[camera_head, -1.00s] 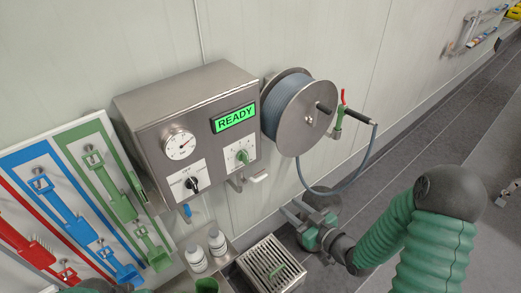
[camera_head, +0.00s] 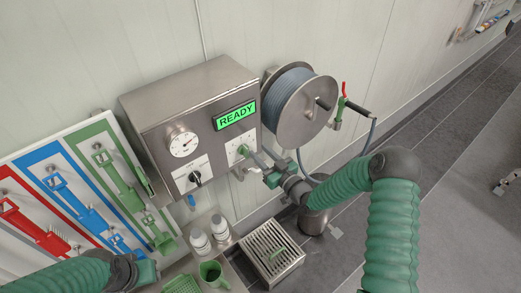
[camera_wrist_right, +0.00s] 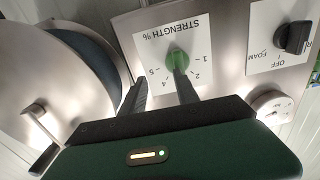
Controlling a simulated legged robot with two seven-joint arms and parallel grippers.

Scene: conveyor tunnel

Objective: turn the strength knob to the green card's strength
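The green strength knob (camera_head: 243,150) sits on a white plate on the steel control box (camera_head: 170,98). In the right wrist view the knob (camera_wrist_right: 178,60) appears upside down under "STRENGTH %", with a number scale around it; its setting is unclear. My right gripper (camera_head: 262,160) is at the plate. In its wrist view the fingers (camera_wrist_right: 161,80) are apart; one tip is close to the knob, the other is off to the side, with nothing between them. My left gripper (camera_head: 145,272) is low at the left, its fingers unclear. I cannot make out a green card.
A black foam/off knob (camera_head: 195,177) and a gauge (camera_head: 182,143) are beside the strength plate. A display (camera_head: 235,116) reads READY. A hose reel (camera_head: 300,105) is to the right.

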